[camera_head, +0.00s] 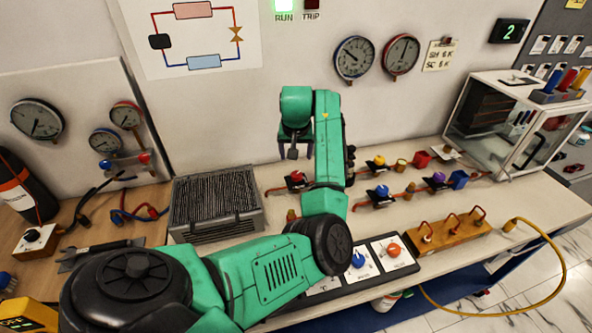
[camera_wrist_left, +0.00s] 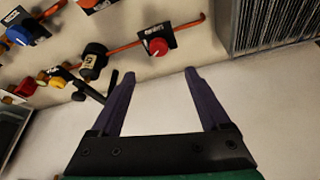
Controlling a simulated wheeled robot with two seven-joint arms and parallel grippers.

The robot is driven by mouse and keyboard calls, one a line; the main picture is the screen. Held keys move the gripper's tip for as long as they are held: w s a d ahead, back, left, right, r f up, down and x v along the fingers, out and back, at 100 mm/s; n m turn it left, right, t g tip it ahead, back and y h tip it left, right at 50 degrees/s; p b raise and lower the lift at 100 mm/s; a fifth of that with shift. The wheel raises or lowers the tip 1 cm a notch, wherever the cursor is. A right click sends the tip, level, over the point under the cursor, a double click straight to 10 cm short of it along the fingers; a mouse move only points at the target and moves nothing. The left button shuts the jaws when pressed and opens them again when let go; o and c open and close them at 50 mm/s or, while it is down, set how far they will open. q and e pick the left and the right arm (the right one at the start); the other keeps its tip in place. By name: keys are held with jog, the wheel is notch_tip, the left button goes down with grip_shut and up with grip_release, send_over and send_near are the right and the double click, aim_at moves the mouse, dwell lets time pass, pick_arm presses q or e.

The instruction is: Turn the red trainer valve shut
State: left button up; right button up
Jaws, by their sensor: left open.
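The red trainer valve (camera_head: 297,177) is a small red knob on a black plate on the bench, right of the grey finned box. It also shows in the left wrist view (camera_wrist_left: 158,47), where a white line and label are on it. My left gripper (camera_head: 295,150) hangs above and behind the valve in the head view. In the left wrist view my left gripper (camera_wrist_left: 160,75) is open and empty, its two dark fingers apart. The knob lies beyond the fingertips, between their lines, not touching them. My right gripper is not in view.
The grey finned box (camera_head: 217,200) stands left of the valve. Yellow (camera_head: 379,161), blue (camera_head: 381,191) and purple (camera_head: 438,178) knobs sit to the right along red pipes. A black lever fitting (camera_wrist_left: 93,60) is beside the valve. Gauges (camera_head: 354,58) hang on the wall behind.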

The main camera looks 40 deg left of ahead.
aim_at(296, 174)
pick_arm(q)
jog(key=p+x, duration=0.1)
jog(key=x, duration=1.2)
jog(key=shift+w+f, duration=0.2)
grip_shut()
jog(key=shift+s+a+r+m+p, duration=0.1)
jog(key=shift+r+m+p, duration=0.15)
jog(key=shift+m+p, duration=0.65)
jog(key=shift+m+t+h+p, duration=0.3)
jog(key=shift+m+h+p, duration=0.1)
jog(key=shift+p, duration=0.4)
jog(key=shift+a+m+p, duration=0.1)
jog(key=shift+m+p, duration=0.3)
jog(key=shift+m, duration=0.3)
jog(key=shift+f+m+h+p, duration=0.15)
jog(key=shift+m+h+p, duration=0.2)
jog(key=shift+m+h, duration=0.45)
jog(key=shift+m, duration=0.3)
grip_release()
